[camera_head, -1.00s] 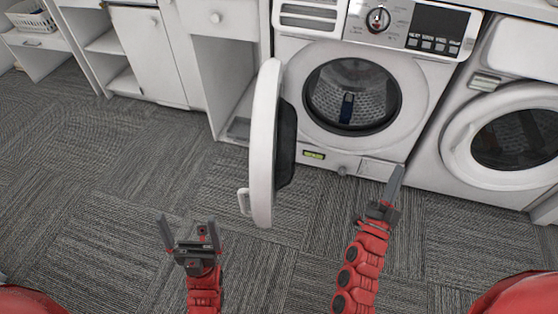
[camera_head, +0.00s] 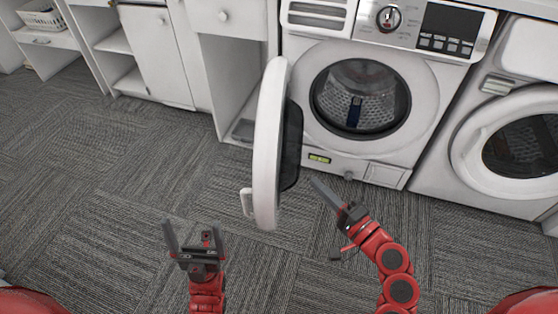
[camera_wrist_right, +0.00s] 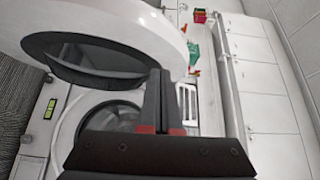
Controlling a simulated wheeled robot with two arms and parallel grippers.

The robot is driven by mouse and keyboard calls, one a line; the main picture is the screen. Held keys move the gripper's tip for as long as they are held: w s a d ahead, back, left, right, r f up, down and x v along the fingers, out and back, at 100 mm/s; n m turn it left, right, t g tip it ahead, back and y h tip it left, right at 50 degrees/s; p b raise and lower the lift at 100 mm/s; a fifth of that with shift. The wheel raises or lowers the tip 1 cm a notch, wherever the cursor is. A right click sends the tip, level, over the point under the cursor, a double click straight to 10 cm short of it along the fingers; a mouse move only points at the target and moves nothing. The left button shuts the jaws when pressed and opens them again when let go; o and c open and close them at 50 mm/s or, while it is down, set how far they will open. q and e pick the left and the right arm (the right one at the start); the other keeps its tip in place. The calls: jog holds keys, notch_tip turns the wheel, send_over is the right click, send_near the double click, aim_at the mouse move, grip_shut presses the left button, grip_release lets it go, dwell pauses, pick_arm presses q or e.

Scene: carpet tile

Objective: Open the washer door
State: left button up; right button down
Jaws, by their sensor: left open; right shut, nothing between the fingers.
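The washer (camera_head: 425,120) is white with a dial and dark display on top. Its round door (camera_head: 268,150) stands swung wide open to the left, edge-on in the head view, with a handle (camera_head: 246,202) on its outer edge. The drum opening (camera_head: 335,95) is uncovered, with something dark blue inside. My left gripper (camera_head: 194,236) is open and empty over the carpet, left of the door and apart from it. My right gripper (camera_head: 322,190) is shut and empty, to the right of the door's inner side. In the right wrist view the fingers (camera_wrist_right: 160,95) show in front of the door (camera_wrist_right: 110,35).
A second front-loading machine (camera_head: 520,150) with a closed round door stands to the right. White cabinets (camera_head: 160,55) and a shelf with a white basket (camera_head: 40,18) line the left. The carpet (camera_head: 100,170) at the left is clear.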

aim_at(274, 156)
jog(key=x, duration=0.4)
jog(key=s+a+x, duration=0.1)
jog(key=x, duration=0.7)
jog(key=shift+s+a+p, duration=0.15)
jog(key=shift+a+p, duration=0.2)
jog(key=shift+p, duration=0.05)
jog(key=shift+a, duration=0.4)
